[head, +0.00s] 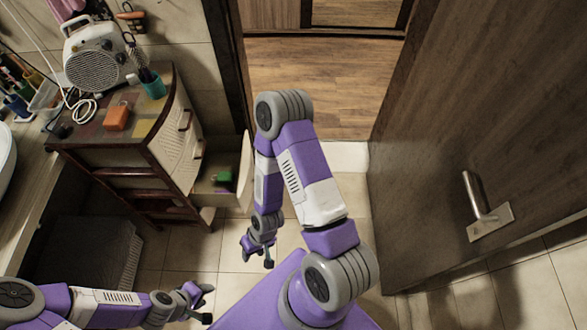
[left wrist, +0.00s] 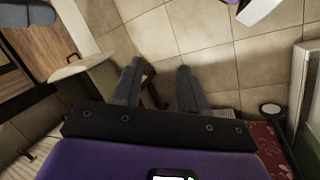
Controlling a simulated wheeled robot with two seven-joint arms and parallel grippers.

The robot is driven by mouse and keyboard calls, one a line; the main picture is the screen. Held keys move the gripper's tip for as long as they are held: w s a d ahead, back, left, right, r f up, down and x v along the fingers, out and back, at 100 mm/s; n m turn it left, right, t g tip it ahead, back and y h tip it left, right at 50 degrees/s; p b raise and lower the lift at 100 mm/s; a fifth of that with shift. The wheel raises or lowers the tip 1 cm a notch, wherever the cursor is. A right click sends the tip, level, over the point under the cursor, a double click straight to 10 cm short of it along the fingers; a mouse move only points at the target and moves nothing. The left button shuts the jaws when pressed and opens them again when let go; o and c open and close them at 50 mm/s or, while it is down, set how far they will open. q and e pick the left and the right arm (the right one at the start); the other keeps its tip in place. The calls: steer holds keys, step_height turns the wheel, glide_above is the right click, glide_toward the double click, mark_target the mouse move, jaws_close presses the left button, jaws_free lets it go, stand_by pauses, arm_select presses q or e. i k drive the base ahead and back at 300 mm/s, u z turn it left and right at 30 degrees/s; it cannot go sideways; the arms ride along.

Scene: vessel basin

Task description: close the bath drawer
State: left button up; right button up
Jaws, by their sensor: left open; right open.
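The bath drawer (head: 246,168) is pulled out from the lower part of the small brown and cream cabinet (head: 173,145). Its curved cream front faces right, and a green item lies inside. A cream panel (left wrist: 82,68), likely the drawer front, shows at the left in the left wrist view. My left gripper (head: 208,303) is low over the floor, nearer than the drawer and apart from it. It is open and empty, with its two fingers (left wrist: 158,66) spread over floor tiles in the left wrist view. My right gripper (head: 257,255) is open and empty, below the drawer in the picture.
A white heater (head: 92,60), a teal cup (head: 153,88) and an orange box (head: 116,118) stand on the cabinet. A brown door (head: 480,130) stands at the right. A doorway with wooden floor is at the back. Bare tiles lie in front of the drawer.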

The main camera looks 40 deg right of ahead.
mark_target(234, 153)
steer(key=z, duration=1.15)
steer(key=i, duration=0.95)
steer(key=u, duration=0.3)
